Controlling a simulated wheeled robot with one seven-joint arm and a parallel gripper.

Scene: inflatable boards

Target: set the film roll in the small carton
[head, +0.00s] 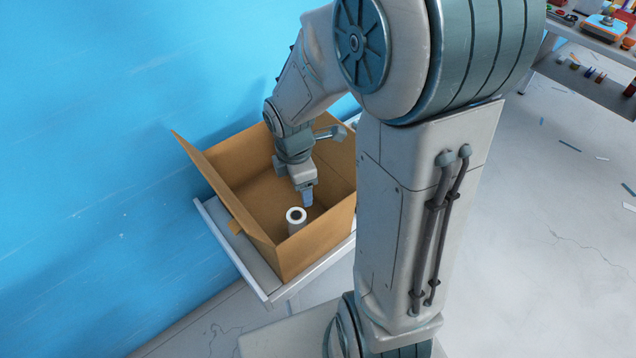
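The small carton (285,258) is an open brown cardboard box on a narrow grey shelf against the blue wall, with a flap raised at its left side. The film roll (296,217), a white cylinder with a dark hole in its end, shows upright inside the carton, near the front wall. That wall hides its bottom, so I cannot see what it rests on. My gripper (306,199) reaches down into the carton, just behind and above the roll in the picture. Only a bluish finger part shows; its opening and any contact with the roll are unclear.
The shelf (232,245) extends a little past the carton at left and front. My arm covers the centre right. A rack (598,95) with several small items stands at the top right. The pale floor (545,250) has scattered scraps.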

